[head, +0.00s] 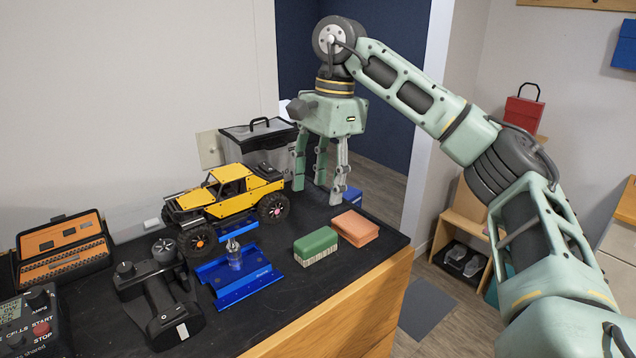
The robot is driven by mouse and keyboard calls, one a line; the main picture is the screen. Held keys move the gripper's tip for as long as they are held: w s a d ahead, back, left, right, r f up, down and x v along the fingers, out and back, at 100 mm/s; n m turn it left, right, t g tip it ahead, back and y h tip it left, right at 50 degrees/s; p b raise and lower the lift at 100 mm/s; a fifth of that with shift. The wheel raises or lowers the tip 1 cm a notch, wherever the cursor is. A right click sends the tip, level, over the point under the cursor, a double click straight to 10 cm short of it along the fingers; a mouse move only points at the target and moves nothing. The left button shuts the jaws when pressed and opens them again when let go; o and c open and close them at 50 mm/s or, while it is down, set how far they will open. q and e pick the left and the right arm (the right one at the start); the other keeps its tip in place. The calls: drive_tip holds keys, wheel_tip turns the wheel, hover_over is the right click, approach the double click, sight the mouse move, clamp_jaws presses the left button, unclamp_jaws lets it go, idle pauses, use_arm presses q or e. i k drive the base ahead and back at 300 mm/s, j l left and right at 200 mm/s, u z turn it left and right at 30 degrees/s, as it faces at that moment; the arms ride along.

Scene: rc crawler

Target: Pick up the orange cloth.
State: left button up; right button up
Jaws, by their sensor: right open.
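The orange cloth (355,228) lies as a folded block on the dark bench top, near its right front edge. A green block with a pale bristled underside (316,245) sits just left of it. My right gripper (320,188) hangs from above with its fingers pointing down, behind the cloth and a little to its left. Its fingers are spread apart with nothing between them. It appears apart from the cloth. My left gripper is not in view.
A yellow crawler (228,195) stands left of my gripper, close to its fingers. A blue tray (240,280) lies in front of it. A clear bin with a dark lid (258,132) stands behind. A small blue item (352,196) lies behind the cloth. The wooden bench edge (345,308) is near.

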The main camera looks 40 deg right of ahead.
sight(354, 228)
drive_tip(key=k, duration=1.5)
